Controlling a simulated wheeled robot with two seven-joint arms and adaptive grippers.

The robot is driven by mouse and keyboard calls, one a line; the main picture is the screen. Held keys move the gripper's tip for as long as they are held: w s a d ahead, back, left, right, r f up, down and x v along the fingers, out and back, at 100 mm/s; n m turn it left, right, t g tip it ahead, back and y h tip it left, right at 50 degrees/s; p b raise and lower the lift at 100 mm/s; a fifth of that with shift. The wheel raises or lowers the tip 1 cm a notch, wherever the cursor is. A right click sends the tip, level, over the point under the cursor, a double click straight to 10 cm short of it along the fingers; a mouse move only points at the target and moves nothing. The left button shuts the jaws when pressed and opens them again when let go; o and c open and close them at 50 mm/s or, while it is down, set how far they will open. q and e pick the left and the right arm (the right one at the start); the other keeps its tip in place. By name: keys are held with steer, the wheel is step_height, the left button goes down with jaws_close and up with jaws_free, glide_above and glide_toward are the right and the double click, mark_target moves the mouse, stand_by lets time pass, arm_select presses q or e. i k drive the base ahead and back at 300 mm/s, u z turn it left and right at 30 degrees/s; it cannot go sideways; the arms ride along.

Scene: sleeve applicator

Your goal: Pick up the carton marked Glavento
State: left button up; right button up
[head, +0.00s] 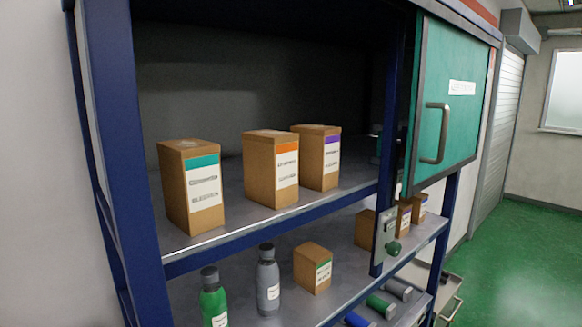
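Three tall brown cartons stand upright on the upper shelf (345,203) in the head view. The left carton (178,195) has a teal band on its label. The middle carton (259,176) has an orange band, and the right carton (311,158) has a purple band and stands close beside the middle one. The label print is too blurred to read, so I cannot tell which is marked Glavento. Neither of my grippers is in view.
A blue post (112,130) bounds the shelf at left. An open teal door (460,95) with a handle is at right. The lower shelf (340,290) holds a green bottle (214,302), a grey bottle (267,280) and several smaller cartons. Green floor lies clear at right.

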mark_target(190, 170)
steer(key=k, duration=0.3)
steer(key=z, duration=0.95)
steer(key=i, duration=0.6)
steer(key=u, duration=1.3)
